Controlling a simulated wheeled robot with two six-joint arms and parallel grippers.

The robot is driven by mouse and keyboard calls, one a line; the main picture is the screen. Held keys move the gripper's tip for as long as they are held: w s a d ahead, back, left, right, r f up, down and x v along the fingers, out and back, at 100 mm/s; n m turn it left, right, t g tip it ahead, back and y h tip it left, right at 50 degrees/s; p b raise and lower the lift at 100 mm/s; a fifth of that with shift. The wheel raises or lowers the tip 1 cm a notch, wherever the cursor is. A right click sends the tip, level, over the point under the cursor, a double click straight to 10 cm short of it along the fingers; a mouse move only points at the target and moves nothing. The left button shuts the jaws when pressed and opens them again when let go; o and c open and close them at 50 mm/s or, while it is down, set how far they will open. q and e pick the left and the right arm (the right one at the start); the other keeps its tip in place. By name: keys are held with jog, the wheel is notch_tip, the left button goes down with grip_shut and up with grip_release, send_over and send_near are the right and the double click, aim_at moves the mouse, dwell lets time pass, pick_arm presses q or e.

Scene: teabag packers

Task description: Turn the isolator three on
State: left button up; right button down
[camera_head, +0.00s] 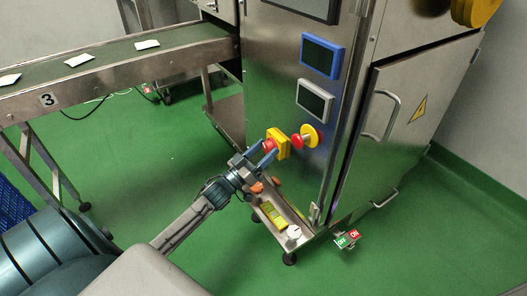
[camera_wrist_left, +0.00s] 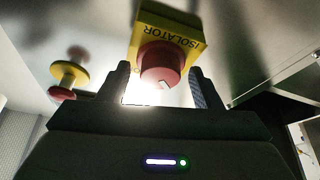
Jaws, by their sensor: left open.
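The isolator is a yellow box (camera_head: 284,143) with a red rotary knob (camera_head: 269,146), on the front face of the steel machine. In the left wrist view its yellow plate (camera_wrist_left: 190,25) reads "ISOLATOR" and its red knob (camera_wrist_left: 161,65) is close ahead. My left gripper (camera_head: 263,155) is at the knob, with its fingers open on either side of it. In the left wrist view the open fingers (camera_wrist_left: 161,87) flank the knob, with gaps at both sides. Contact is not visible. My right gripper is not in view.
A red emergency button on a yellow disc (camera_head: 311,136) sits right of the isolator. A small tray (camera_head: 300,213) with a white dial and yellow item juts out below. A conveyor (camera_head: 130,62) marked 3 runs left. A floor pedal (camera_head: 347,239) shows ON and OFF.

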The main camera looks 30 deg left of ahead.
pick_arm(q)
jog(key=c, duration=1)
